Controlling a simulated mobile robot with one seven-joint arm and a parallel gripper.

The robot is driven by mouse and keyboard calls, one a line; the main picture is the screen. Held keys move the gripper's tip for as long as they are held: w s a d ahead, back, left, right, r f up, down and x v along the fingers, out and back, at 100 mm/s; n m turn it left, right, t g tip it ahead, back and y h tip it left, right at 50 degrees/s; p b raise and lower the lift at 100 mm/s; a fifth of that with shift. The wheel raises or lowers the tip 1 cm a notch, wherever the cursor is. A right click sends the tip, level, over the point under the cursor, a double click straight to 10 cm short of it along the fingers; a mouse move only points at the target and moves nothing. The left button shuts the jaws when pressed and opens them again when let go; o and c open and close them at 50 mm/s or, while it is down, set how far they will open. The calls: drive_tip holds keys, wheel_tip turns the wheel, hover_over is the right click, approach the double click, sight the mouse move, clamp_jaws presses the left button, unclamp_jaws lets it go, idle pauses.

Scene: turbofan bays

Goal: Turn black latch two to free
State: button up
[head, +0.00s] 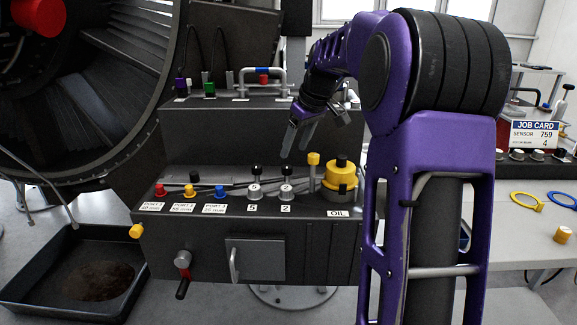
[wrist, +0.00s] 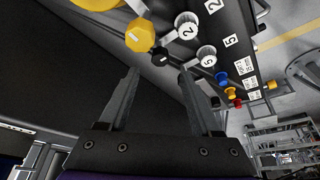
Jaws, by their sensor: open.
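Black latch two (head: 287,172) is on the grey bench's step, above the label "2". My gripper (head: 295,146) is open and empty, above and apart from the latch, fingers pointing down. A similar black latch (head: 256,172) marked "5" stands just left of it; its white base (wrist: 207,56) shows in the wrist view.
A yellow-topped post (head: 313,160) and a yellow oil cap (head: 341,175) stand close on the right. Red, yellow and blue port plugs (head: 190,191) line the left. A shelf with a pipe handle (head: 263,76) rises behind. A black drip tray (head: 80,275) lies on the floor.

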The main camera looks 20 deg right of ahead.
sight(287, 166)
drive_tip(key=x, duration=0.6)
drive_tip(key=shift+w+a+f+b, duration=0.1)
drive_tip(key=shift+w+f+b, duration=0.1)
drive_tip(key=shift+f+b, duration=0.1)
drive_tip(key=shift+r, duration=0.1)
clamp_jaws()
